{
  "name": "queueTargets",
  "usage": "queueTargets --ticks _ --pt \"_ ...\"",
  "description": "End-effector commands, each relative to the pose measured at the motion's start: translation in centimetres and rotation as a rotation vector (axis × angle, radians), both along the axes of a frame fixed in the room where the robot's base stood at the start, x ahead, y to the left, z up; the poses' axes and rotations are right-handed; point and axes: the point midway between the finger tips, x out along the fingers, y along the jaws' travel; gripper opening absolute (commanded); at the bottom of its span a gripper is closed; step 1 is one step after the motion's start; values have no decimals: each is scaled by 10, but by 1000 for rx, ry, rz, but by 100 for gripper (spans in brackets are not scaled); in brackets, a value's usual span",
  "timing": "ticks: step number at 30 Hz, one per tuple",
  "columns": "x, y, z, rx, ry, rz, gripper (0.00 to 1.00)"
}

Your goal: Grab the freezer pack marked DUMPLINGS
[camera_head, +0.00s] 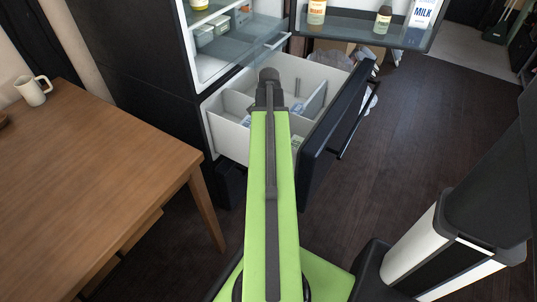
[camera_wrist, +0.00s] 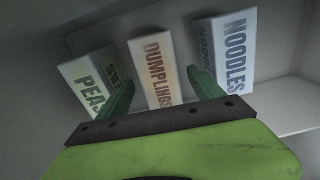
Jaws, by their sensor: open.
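The DUMPLINGS pack (camera_wrist: 156,66), white with brown lettering, stands in the middle of the wrist view. My gripper (camera_wrist: 162,80) is open, with one green finger to the left and one to the right of the pack's lower part in the picture. I cannot tell how far down the fingers reach beside it. The bottom of the pack is hidden behind my gripper. In the head view my arm reaches over the open freezer drawer (camera_head: 228,140), and the end of my gripper is hidden.
The PEAS pack (camera_wrist: 92,82) is left of the DUMPLINGS pack and the NOODLES pack (camera_wrist: 226,52) is right, both close to the fingers. White drawer walls and dividers surround them. The open fridge door (camera_head: 350,30) is above, and a wooden table (camera_head: 90,170) stands left.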

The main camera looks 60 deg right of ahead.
Motion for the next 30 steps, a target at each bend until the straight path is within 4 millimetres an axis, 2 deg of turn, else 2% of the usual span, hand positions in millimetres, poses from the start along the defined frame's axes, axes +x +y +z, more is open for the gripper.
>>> queueTargets --ticks 1,7,10,18,26,30 --pt "0 0 -17 0 0 0 76" --pt "0 0 -17 0 0 -1 76" --pt "0 0 -25 0 0 -1 76" --pt "0 3 -70 0 0 -2 76" --pt "0 2 -68 0 0 -2 76" --pt "-1 2 -67 0 0 -2 58"
